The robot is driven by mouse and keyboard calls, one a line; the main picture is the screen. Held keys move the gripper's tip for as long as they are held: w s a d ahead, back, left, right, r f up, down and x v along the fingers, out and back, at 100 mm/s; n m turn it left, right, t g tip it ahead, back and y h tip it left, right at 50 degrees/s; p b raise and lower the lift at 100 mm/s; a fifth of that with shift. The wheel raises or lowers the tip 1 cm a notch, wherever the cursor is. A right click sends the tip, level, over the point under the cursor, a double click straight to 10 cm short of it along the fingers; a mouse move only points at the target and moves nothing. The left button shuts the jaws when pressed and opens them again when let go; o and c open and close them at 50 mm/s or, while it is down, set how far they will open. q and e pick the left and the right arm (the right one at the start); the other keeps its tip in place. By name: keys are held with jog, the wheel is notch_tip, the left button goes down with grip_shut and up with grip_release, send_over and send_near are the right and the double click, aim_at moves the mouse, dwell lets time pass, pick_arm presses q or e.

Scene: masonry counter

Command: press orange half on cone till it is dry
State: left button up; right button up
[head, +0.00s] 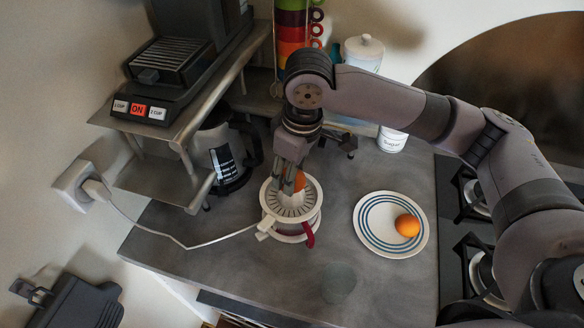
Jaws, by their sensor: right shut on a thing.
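My right gripper (290,180) points down over the white citrus juicer (291,209) and is shut on an orange half (299,181). The orange half sits at the middle of the juicer's ribbed top, where the cone is hidden by the fruit and fingers. I cannot tell how firmly it touches the cone. A second orange piece (407,225) rests on a white plate with blue rings (377,246), right of the juicer.
A white cord runs from the juicer to a wall socket (75,186). A metal shelf with a coffee machine (165,75) and a glass pot (228,155) stand left. Stacked cups (292,30) and white jars (391,140) stand behind. A stove is at right.

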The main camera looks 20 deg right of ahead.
jog(key=shift+f, duration=0.6)
dwell(0.7)
jog(key=shift+s+f, duration=0.25)
dwell(2.4)
jog(key=shift+r, duration=0.1)
dwell(1.6)
jog(key=shift+w+r+p, duration=0.2)
jog(key=shift+r+p, duration=0.65)
jog(key=shift+p, duration=0.3)
jog(key=shift+r+p, duration=2.8)
jog(key=shift+p, duration=0.75)
jog(key=shift+f, duration=0.1)
